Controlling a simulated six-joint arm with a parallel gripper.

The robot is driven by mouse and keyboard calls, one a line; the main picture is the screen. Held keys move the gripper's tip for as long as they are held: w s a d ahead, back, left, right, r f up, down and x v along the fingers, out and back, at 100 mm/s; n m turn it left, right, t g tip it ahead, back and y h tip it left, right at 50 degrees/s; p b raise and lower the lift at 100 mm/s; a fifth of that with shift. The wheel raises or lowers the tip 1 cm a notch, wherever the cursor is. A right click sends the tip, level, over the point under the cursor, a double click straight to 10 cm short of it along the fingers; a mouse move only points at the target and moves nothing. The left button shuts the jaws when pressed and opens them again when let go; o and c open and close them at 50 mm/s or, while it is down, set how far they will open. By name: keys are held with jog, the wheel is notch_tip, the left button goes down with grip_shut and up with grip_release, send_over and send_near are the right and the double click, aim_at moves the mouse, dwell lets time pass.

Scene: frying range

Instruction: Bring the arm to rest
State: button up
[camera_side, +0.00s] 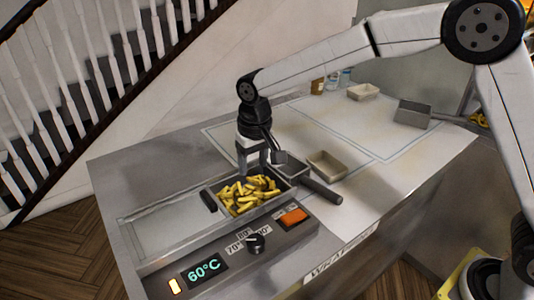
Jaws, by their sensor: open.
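My gripper (254,163) points down at the right end of the fryer, close above the back of a basket of fries (247,194). It is open. The basket's dark handle (322,191) sticks out to the right, beside the gripper and below it. Whether the fingers touch the basket or its handle I cannot tell. My arm reaches in from the right, bent high over the counter.
The fryer panel has a display (205,269) reading 60°C, a black knob (255,243) and an orange switch (292,216). A beige tray (327,166) stands just right of the gripper. A grey tray (412,113) and small containers (363,91) stand farther back.

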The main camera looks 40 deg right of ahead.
jog(key=s+d+f+t, duration=0.1)
jog(key=s+d+f, duration=0.1)
jog(key=s+d, duration=0.6)
jog(key=s+d+f, duration=0.3)
jog(key=s+d, duration=0.5)
jog(key=s, duration=0.4)
jog(key=shift+d+t, duration=0.2)
jog(key=shift+t, duration=0.2)
